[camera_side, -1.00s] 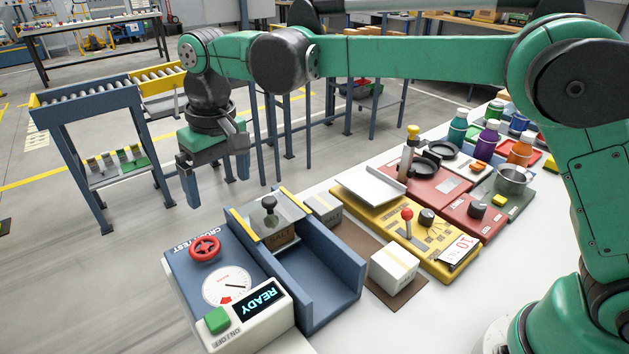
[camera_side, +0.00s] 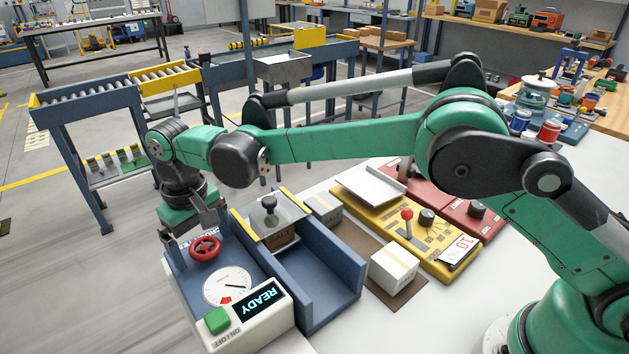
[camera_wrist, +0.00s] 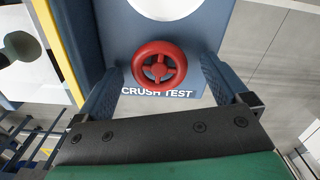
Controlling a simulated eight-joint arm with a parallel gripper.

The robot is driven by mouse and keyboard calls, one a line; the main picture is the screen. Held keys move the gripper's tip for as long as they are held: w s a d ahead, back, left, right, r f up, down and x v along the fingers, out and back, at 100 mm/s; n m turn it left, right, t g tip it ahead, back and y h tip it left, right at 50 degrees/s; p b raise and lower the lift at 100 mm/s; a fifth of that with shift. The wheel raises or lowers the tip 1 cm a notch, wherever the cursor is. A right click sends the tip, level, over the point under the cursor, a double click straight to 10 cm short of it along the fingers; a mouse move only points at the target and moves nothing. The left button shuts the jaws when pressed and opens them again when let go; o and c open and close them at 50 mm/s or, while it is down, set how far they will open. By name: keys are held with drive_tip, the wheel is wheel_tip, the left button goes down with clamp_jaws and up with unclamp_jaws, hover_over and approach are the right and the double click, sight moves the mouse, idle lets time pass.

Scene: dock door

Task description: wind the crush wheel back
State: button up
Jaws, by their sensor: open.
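The red crush wheel (camera_side: 206,246) sits on the blue panel of the crush test unit (camera_side: 186,277), behind its round gauge (camera_side: 226,288). My gripper (camera_side: 187,236) points down just behind the wheel and close to it; its fingers are partly hidden in the side view. In the wrist view the wheel (camera_wrist: 159,65) shows between the tips of my two spread fingers, with the "CRUSH TEST" lettering under it. My gripper is open and holds nothing. I cannot tell whether a finger touches the wheel.
The unit's display (camera_side: 258,303) reads READY, beside a green button (camera_side: 217,320). A black knob (camera_side: 269,203) stands on the clear plate right of the wheel, over a brown box. A pale box (camera_side: 393,268) and a yellow panel with a red-topped lever (camera_side: 407,214) lie further right.

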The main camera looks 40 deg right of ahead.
sight(202, 246)
drive_tip(key=c, duration=1.3)
drive_tip(key=shift+o, duration=0.2)
drive_tip(key=n, duration=0.4)
drive_tip(key=shift+n, duration=0.3)
drive_tip(key=n, duration=0.4)
drive_tip(key=shift+a+n, duration=0.1)
drive_tip(key=shift+n, duration=0.3)
drive_tip(key=shift+s, duration=0.1)
drive_tip(key=o, duration=1.3)
drive_tip(key=shift+c, duration=0.2)
drive_tip(key=shift+r, duration=0.1)
drive_tip(key=shift+r, duration=2.8)
